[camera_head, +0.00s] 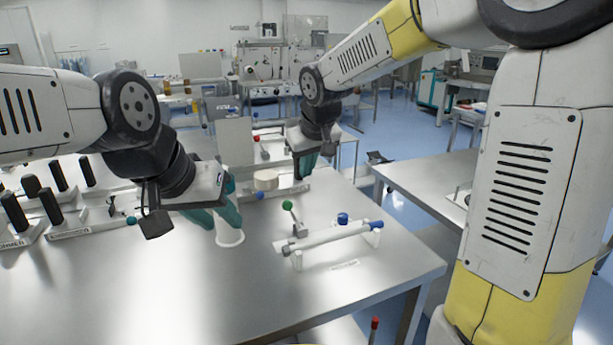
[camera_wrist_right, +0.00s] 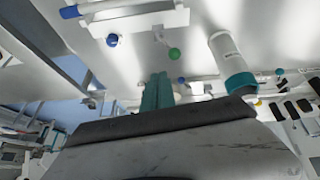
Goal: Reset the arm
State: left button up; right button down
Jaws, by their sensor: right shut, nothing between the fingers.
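My left gripper (camera_head: 210,216) reaches in from the left in the head view, with teal fingers low over the table (camera_head: 150,290). A white round-based item (camera_head: 230,239) stands right by these fingers, partly hidden by them. I cannot tell whether the fingers hold it. My right gripper (camera_head: 303,170) hangs fingers-down above the far part of the table, behind the white tube on its stand. Its teal fingers (camera_wrist_right: 157,90) are shut and empty in the right wrist view.
Black-handled items (camera_head: 50,205) crowd the left. A second metal table (camera_head: 425,180) is at right. The front table area is clear.

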jog(key=shift+s+r, duration=0.1)
jog(key=shift+r, duration=0.05)
